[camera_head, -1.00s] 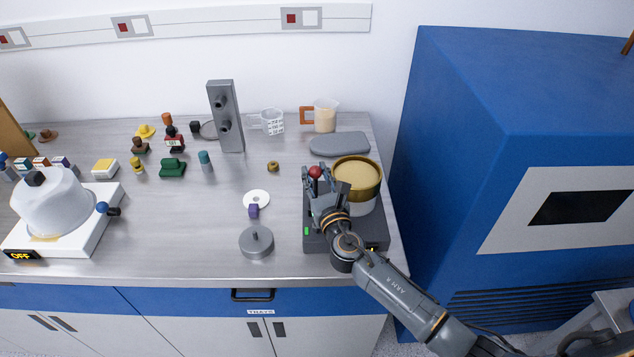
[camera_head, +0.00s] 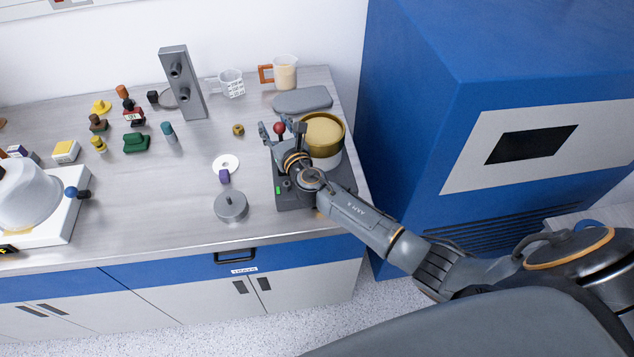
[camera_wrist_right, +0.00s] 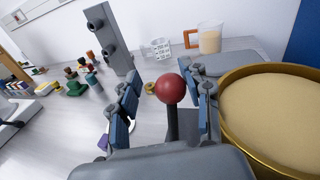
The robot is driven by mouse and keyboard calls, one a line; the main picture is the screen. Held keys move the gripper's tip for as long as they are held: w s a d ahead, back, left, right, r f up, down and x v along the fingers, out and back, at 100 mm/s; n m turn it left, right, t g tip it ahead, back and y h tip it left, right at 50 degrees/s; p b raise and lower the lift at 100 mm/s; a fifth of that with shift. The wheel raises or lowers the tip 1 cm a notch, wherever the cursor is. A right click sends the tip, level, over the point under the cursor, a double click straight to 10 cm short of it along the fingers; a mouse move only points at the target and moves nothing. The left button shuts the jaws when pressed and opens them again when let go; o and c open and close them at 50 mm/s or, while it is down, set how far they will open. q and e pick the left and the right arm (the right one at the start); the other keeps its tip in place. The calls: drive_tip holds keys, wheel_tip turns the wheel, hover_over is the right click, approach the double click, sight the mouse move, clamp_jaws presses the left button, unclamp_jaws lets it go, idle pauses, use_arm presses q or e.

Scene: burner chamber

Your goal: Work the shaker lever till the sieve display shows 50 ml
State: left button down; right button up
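The shaker (camera_head: 284,200) is a dark grey base with a small green light, at the right end of the bench. A brass sieve (camera_head: 335,122) full of beige powder sits on it. Its lever with a red ball knob (camera_head: 280,128) stands upright left of the sieve; the knob also shows in the wrist view (camera_wrist_right: 170,88). My right gripper (camera_head: 283,132) is open, its fingers (camera_wrist_right: 166,105) on either side of the lever with gaps to the knob. The sieve display cannot be read; my right arm covers the shaker's front. My left gripper is out of view.
A grey lid (camera_head: 231,206), a white disc (camera_head: 225,163) and a grey block with pegs (camera_head: 182,82) stand left of the shaker. Behind are a grey pad (camera_head: 302,100) and a jug of beige powder (camera_head: 285,72). A blue cabinet (camera_head: 450,120) bounds the right.

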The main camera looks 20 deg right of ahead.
sight(279, 131)
drive_tip(key=shift+o, duration=1.4)
drive_tip(key=shift+a+f, duration=0.1)
drive_tip(key=shift+a, duration=0.05)
drive_tip(key=shift+s+d+f, duration=0.1)
drive_tip(key=shift+s+d, duration=0.05)
drive_tip(key=shift+d, duration=0.2)
drive_tip(key=shift+s, duration=0.3)
drive_tip(key=shift+s+p, duration=0.6)
drive_tip(key=shift+s, duration=0.45)
drive_tip(key=shift+s+p, duration=0.4)
drive_tip(key=shift+s, duration=1.25)
